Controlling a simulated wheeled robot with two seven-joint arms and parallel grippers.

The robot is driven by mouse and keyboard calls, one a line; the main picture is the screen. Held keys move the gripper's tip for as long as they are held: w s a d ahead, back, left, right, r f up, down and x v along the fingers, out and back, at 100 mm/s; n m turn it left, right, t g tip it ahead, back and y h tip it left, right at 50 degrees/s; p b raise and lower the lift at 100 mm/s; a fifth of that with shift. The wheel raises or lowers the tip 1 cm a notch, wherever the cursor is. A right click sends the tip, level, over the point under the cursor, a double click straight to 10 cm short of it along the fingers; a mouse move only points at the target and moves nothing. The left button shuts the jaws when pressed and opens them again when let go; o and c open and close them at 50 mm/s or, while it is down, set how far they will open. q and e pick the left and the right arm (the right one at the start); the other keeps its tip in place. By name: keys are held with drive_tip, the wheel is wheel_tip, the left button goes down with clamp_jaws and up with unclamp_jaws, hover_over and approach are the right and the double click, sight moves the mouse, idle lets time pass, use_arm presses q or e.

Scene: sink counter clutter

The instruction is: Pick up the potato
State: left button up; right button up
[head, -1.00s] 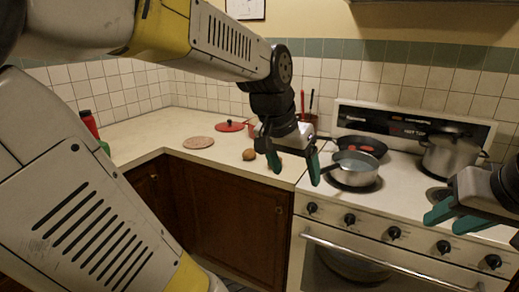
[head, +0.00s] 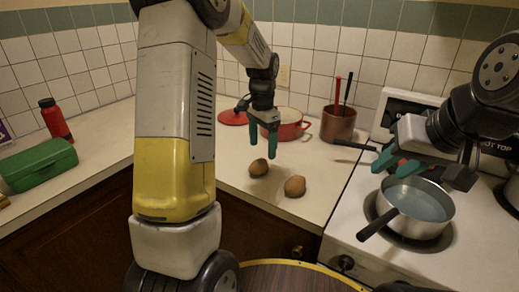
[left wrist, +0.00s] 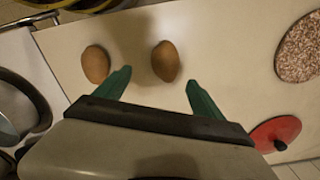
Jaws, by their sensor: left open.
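Two brown potatoes lie on the pale counter: a left one (head: 259,167) and a right one (head: 295,186). In the left wrist view they are a potato at the left (left wrist: 96,64) and a potato nearer the middle (left wrist: 165,61). My left gripper (head: 262,150) is open and points down, empty, above and just behind the left potato. In the left wrist view my left gripper (left wrist: 158,78) has the middle potato ahead of the gap between its fingertips. My right gripper (head: 397,165) is open, with nothing between its fingers, above the stove by the saucepan.
A red pot (head: 291,126) and a pot with utensils (head: 338,124) stand behind the potatoes. The saucepan (head: 425,222) sits on the stove. A red lid (left wrist: 275,132) and speckled round board (left wrist: 302,48) lie on the counter. A green box (head: 38,165) and red bottle (head: 55,121) are far left.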

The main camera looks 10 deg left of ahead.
sight(260, 161)
use_arm(q)
drive_tip(key=shift+w+a+f, duration=0.15)
drive_tip(key=shift+w+f, duration=0.2)
drive_tip(key=shift+f, duration=0.35)
drive_tip(key=f, duration=0.6)
drive_tip(key=shift+s+a+f, duration=0.25)
drive_tip(key=shift+a+f, duration=0.1)
drive_tip(key=shift+f, duration=0.05)
drive_tip(key=c, duration=1.6)
